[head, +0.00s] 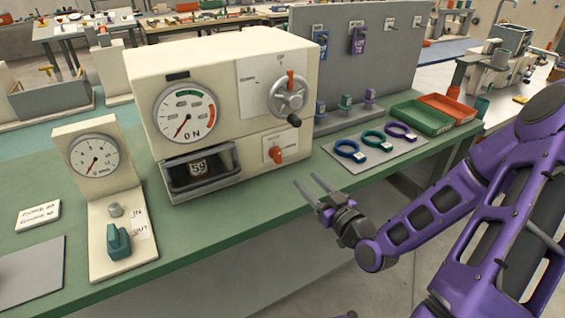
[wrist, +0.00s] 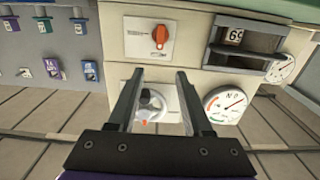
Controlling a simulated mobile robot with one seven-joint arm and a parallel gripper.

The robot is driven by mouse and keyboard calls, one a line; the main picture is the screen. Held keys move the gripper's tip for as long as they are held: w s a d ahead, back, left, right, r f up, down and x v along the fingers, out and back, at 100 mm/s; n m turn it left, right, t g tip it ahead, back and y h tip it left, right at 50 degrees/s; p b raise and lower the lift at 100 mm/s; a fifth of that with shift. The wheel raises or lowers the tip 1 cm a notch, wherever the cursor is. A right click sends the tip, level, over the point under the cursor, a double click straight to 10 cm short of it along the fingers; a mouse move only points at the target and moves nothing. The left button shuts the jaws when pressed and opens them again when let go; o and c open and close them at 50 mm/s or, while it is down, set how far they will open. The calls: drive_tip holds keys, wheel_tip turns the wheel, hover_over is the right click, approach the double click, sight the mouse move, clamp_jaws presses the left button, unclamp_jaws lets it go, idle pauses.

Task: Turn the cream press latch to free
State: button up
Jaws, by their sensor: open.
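The cream press (head: 225,70) stands on the green bench. Its orange latch (head: 277,154) sits on a pale plate at the lower right of its front. In the wrist view the latch (wrist: 160,36) shows beyond my fingertips, its handle roughly upright in that picture. The markings on its plate are too small to read. My gripper (head: 305,179) is open and empty, over the front part of the bench, in front of and apart from the latch. In the wrist view its two fingers (wrist: 160,72) frame the handwheel (wrist: 150,104), with the latch farther up. Nothing hides the latch.
The handwheel (head: 288,95) with a dark knob sticks out above the latch. A window drawer (head: 200,172) is left of it. Several coloured rings lie on a grey mat (head: 374,166) to the right. A cream gauge stand (head: 98,170) is at left. The bench front before the press is clear.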

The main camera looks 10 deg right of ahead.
sight(280, 151)
drive_tip(key=shift+w+a+f+b, duration=0.2)
drive_tip(key=shift+w+b, duration=0.4)
drive_tip(key=shift+b, duration=0.55)
drive_tip(key=shift+w+a+f+b, duration=0.15)
drive_tip(key=shift+w+b, duration=0.4)
drive_tip(key=shift+b, duration=0.55)
drive_tip(key=x, duration=1.1)
drive_tip(key=shift+w+a+r, duration=0.1)
drive_tip(key=shift+w+r, duration=0.2)
clamp_jaws()
